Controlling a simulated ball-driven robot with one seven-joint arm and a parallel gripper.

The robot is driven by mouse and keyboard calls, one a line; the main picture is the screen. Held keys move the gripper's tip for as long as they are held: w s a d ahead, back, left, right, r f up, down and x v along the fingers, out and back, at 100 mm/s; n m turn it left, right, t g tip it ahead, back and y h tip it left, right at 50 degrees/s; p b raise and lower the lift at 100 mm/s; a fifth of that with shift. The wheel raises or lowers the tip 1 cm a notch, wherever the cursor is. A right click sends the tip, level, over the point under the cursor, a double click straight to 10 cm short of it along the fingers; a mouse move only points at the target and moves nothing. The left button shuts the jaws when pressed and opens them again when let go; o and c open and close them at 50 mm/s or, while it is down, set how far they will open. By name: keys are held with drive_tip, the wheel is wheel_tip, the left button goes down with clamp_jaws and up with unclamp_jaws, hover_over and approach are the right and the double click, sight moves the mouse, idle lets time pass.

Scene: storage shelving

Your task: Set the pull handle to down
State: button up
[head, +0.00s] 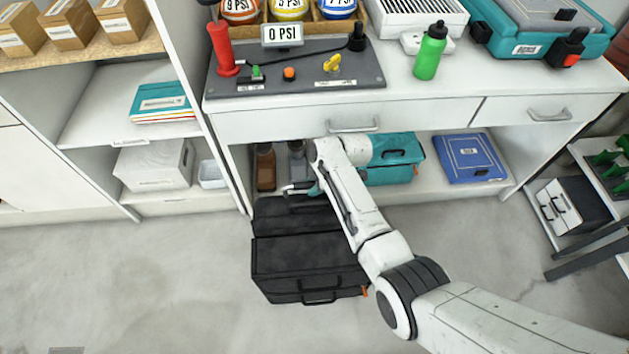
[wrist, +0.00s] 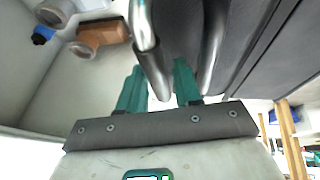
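A black case (head: 300,255) lies on the floor in front of the workbench, with a carry handle on its near side. I take the silver bar at its far end, in the head view, to be the pull handle (head: 291,187). In the wrist view the handle (wrist: 149,60) shows as curved metal bars close to my gripper, against the dark case (wrist: 262,85). My gripper (head: 312,188) is at the case's far end, under the bench. Its teal fingers (wrist: 158,88) are spread on either side of one bar, with a gap visible. Contact with the bar is unclear.
The workbench drawers (head: 350,121) overhang my gripper. Brown bottles (head: 265,167), a teal toolbox (head: 393,165) and a blue case (head: 470,158) stand on the low shelf behind. The floor to the left of the black case is clear.

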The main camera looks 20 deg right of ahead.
drive_tip(key=o, duration=0.3)
drive_tip(key=shift+r, duration=0.15)
drive_tip(key=p+v, duration=0.3)
drive_tip(key=v, duration=0.7)
drive_tip(key=shift+r, duration=0.3)
drive_tip(key=shift+d, duration=0.15)
drive_tip(key=shift+s, duration=0.1)
drive_tip(key=s+d+r+m+h+p, duration=0.1)
drive_tip(key=s+r+m+p, duration=0.2)
drive_tip(key=s, duration=0.8)
drive_tip(key=s+d+r+m+g+h+p, duration=0.1)
drive_tip(key=s+r+m+p, duration=0.3)
drive_tip(key=s+m, duration=0.3)
drive_tip(key=s+d+r+m+g+h+p, duration=0.1)
drive_tip(key=s+r+m+p, duration=0.3)
drive_tip(key=s, duration=1.2)
wheel_tip(320, 180, up, 2)
drive_tip(key=shift+d+r+m+h, duration=0.1)
drive_tip(key=shift+d+m+h, duration=0.3)
drive_tip(key=shift+m, duration=0.2)
